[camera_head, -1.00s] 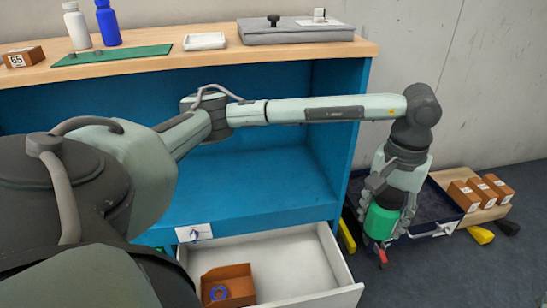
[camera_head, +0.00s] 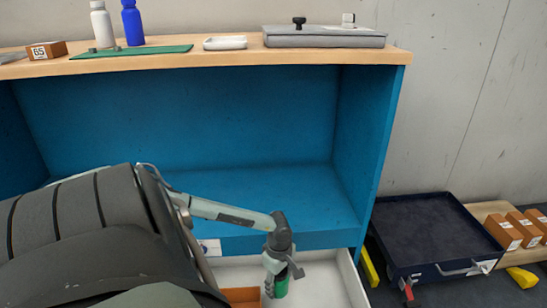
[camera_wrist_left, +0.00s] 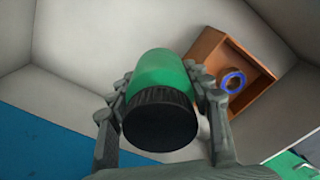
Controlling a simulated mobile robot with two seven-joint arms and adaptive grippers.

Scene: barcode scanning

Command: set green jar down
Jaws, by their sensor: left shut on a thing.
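The green jar (camera_head: 281,288) is in my left gripper (camera_head: 277,274), over or inside the open white drawer (camera_head: 325,275) below the blue cabinet. In the left wrist view the green jar (camera_wrist_left: 160,78) has its black ribbed lid towards the camera, and the fingers of my left gripper (camera_wrist_left: 165,90) close on it from both sides. Whether the jar touches the drawer floor I cannot tell. My right gripper is not in view.
A brown open box (camera_wrist_left: 232,72) with a blue ring (camera_wrist_left: 233,81) lies in the drawer beside the jar. A dark tray cart (camera_head: 435,232) stands right of the cabinet, near several brown boxes (camera_head: 503,232). The shelf (camera_head: 270,200) is bare.

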